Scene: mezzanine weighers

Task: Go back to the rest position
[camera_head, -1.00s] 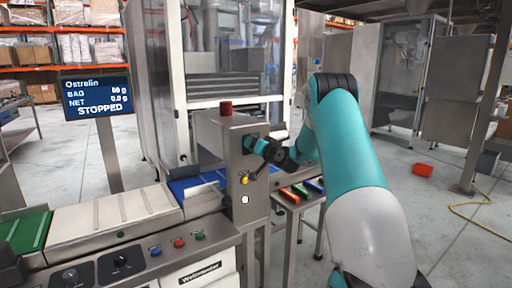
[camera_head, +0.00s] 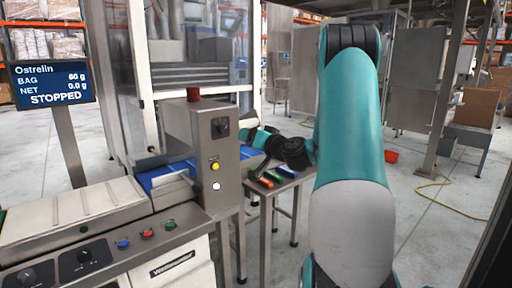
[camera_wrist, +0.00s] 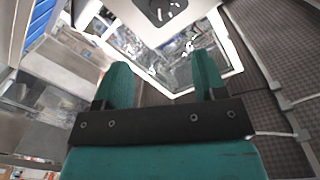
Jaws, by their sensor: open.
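My gripper (camera_wrist: 160,88) shows in the wrist view with two teal fingers spread apart. Nothing is between them. In the head view my teal and white arm stands at the right of the machine, with its wrist reaching left behind the grey control post; the fingers cannot be made out there. No other object is named by the task.
A weigher line with a grey control post (camera_head: 205,135) stands at the left. A small steel table (camera_head: 287,187) holds several coloured items beside my arm. The display (camera_head: 50,83) reads STOPPED.

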